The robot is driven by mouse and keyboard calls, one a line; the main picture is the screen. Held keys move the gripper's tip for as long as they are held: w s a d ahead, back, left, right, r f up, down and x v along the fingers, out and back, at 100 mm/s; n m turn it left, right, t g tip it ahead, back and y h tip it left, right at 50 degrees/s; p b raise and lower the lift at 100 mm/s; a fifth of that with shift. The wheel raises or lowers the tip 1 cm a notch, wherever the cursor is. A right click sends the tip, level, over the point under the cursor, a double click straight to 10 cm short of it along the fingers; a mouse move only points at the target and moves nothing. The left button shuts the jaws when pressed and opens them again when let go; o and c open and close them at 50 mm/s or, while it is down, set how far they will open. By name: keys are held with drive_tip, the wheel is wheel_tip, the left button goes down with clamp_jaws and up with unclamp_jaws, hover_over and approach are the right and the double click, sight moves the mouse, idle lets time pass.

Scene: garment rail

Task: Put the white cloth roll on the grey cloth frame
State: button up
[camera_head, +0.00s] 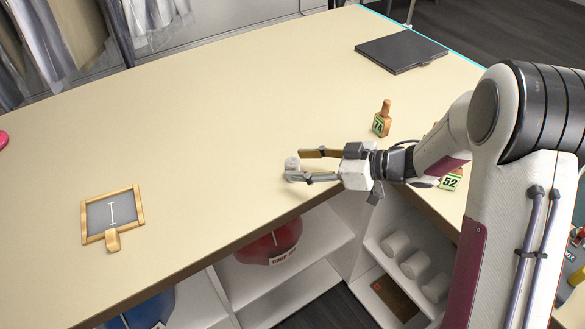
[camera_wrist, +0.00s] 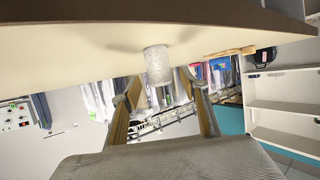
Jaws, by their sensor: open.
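The white cloth roll (camera_head: 292,162) stands upright on the beige table near its front edge. It also shows in the wrist view (camera_wrist: 157,62), at the top centre. My gripper (camera_head: 298,167) is open and lies low over the table, pointing left. Its two fingertips are at the roll, one on each side in the wrist view (camera_wrist: 160,84). I cannot tell whether either finger touches the roll. The grey cloth frame (camera_head: 98,216), a grey panel with a white mark and a wooden border, lies flat on the table at the left, clear of my gripper.
The table (camera_head: 210,130) is bare between the roll and the frame. Wooden number tags 74 (camera_head: 382,122) and 52 (camera_head: 451,180) stand near my arm. A dark flat folder (camera_head: 401,52) lies at the back right. Shelves below the front edge hold a red bag (camera_head: 268,246) and white rolls.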

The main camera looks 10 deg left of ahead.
sight(292, 164)
drive_tip(key=shift+x, duration=1.65)
drive_tip(key=c, duration=1)
drive_tip(key=shift+r, duration=5)
